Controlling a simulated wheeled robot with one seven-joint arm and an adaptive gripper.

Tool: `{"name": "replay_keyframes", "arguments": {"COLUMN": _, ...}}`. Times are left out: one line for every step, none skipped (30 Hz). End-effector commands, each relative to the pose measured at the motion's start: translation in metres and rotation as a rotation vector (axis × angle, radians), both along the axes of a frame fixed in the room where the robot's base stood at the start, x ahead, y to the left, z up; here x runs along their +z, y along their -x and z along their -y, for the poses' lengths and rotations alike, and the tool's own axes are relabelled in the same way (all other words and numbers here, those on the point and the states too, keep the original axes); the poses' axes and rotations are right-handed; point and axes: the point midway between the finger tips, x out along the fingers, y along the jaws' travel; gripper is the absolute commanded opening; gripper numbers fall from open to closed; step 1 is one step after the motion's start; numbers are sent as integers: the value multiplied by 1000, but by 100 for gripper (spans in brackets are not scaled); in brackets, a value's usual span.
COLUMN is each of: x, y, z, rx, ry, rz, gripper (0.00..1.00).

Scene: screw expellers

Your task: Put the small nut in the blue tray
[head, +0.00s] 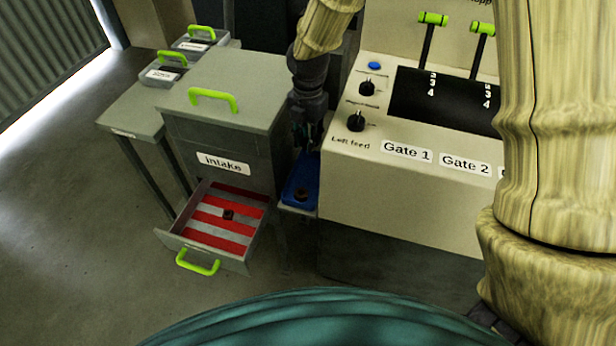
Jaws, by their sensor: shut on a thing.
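My gripper (308,146) points down over the far part of the blue tray (290,197), between the grey cabinet and the cream machine. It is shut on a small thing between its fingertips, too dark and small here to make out. One dark brown nut (301,194) lies in the near part of the tray, below and apart from the fingertips. Another dark nut (228,214) lies in the open drawer (172,239), on its red and white striped bottom. I cannot tell from this view which nut is the small one.
The grey cabinet (222,125), labelled "Intake", stands close left of my gripper. The cream machine (400,195), with knobs, levers and gate labels, stands close on the right. Two small bins (165,75) with green handles sit at the back left. The floor at left is clear.

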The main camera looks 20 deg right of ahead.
Motion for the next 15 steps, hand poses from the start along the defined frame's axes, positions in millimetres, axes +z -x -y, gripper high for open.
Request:
{"name": "replay_keyframes", "arguments": {"x": -12, "y": 1, "z": 0, "rx": 1, "ry": 3, "rz": -4, "gripper": 4}}
{"name": "replay_keyframes", "arguments": {"x": -18, "y": 1, "z": 0, "rx": 1, "ry": 2, "rz": -4, "gripper": 4}}
{"name": "replay_keyframes", "arguments": {"x": -27, "y": 1, "z": 0, "rx": 1, "ry": 2, "rz": -4, "gripper": 4}}
{"name": "replay_keyframes", "arguments": {"x": -32, "y": 1, "z": 0, "rx": 0, "ry": 3, "rz": -4, "gripper": 4}}
{"name": "replay_keyframes", "arguments": {"x": -38, "y": 0, "z": 0, "rx": 0, "ry": 3, "rz": -3, "gripper": 4}}
{"name": "replay_keyframes", "arguments": {"x": -46, "y": 1, "z": 0, "rx": 0, "ry": 2, "rz": -4, "gripper": 4}}
{"name": "replay_keyframes", "arguments": {"x": -52, "y": 1, "z": 0, "rx": 0, "ry": 3, "rz": -4, "gripper": 4}}
{"name": "replay_keyframes", "arguments": {"x": -57, "y": 1, "z": 0, "rx": 1, "ry": 1, "rz": -3, "gripper": 4}}
{"name": "replay_keyframes", "arguments": {"x": -65, "y": 1, "z": 0, "rx": 2, "ry": 2, "rz": -4, "gripper": 4}}
{"name": "replay_keyframes", "arguments": {"x": -71, "y": 1, "z": 0, "rx": 1, "ry": 2, "rz": -4, "gripper": 4}}
{"name": "replay_keyframes", "arguments": {"x": -76, "y": 1, "z": 0, "rx": 1, "ry": 1, "rz": -3, "gripper": 4}}
{"name": "replay_keyframes", "arguments": {"x": -83, "y": 1, "z": 0, "rx": 0, "ry": 2, "rz": -4, "gripper": 4}}
{"name": "replay_keyframes", "arguments": {"x": -87, "y": 1, "z": 0, "rx": 0, "ry": 2, "rz": -4, "gripper": 4}}
{"name": "replay_keyframes", "arguments": {"x": -91, "y": 1, "z": 0, "rx": 1, "ry": 1, "rz": -3, "gripper": 4}}
{"name": "replay_keyframes", "arguments": {"x": -96, "y": 0, "z": 0, "rx": 1, "ry": 2, "rz": -2, "gripper": 4}}
